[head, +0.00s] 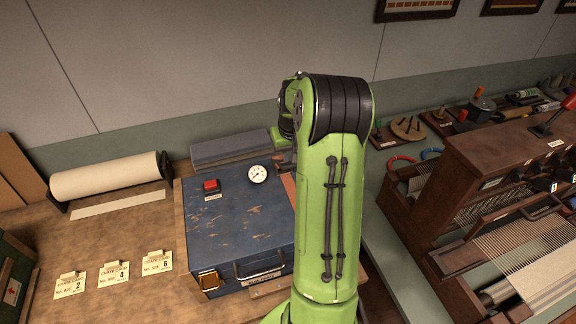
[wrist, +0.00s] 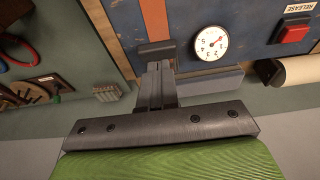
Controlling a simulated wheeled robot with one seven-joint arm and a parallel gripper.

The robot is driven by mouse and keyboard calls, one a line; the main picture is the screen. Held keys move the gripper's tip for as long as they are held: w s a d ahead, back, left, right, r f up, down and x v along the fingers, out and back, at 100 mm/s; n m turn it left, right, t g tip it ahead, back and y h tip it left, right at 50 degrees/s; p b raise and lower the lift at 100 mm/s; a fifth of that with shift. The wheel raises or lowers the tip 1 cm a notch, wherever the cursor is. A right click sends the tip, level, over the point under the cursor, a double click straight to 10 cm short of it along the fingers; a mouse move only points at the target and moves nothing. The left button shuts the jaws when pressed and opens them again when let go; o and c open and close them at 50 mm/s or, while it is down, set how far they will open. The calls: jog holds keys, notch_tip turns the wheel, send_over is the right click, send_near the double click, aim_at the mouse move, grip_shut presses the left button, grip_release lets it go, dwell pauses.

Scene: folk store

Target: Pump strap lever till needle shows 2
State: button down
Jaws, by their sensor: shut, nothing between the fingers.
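A worn blue case (head: 228,232) stands on the bench in the head view. A white round dial (head: 257,174) sits on its top; the dial (wrist: 211,42) is larger in the wrist view, but I cannot read its needle surely. An orange strap (wrist: 154,18) crosses the case beside the dial. My gripper (wrist: 156,52) is shut and empty, its fingertips at the strap's end near the case edge. I cannot tell whether they touch a lever; none shows clearly. In the head view my green arm hides most of the strap and gripper.
A red release button (head: 211,186) sits left of the dial. Several number cards (head: 114,273) stand left of the case. A paper roll (head: 108,177) lies behind them. A wooden loom (head: 470,170) stands close on the right. A grey box (head: 230,149) lies behind the case.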

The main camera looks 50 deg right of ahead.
aim_at(289, 165)
jog(key=shift+s+a+f+b, duration=0.1)
jog(key=shift+s+f+b, duration=0.05)
jog(key=shift+f+b, duration=1)
jog(key=shift+s+a+f+b, duration=0.15)
jog(key=shift+f+b, duration=0.75)
jog(key=shift+f, duration=0.45)
notch_tip(289, 165, up, 10)
jog(key=p, duration=0.7)
jog(key=shift+d+f, duration=0.1)
jog(key=shift+f, duration=0.2)
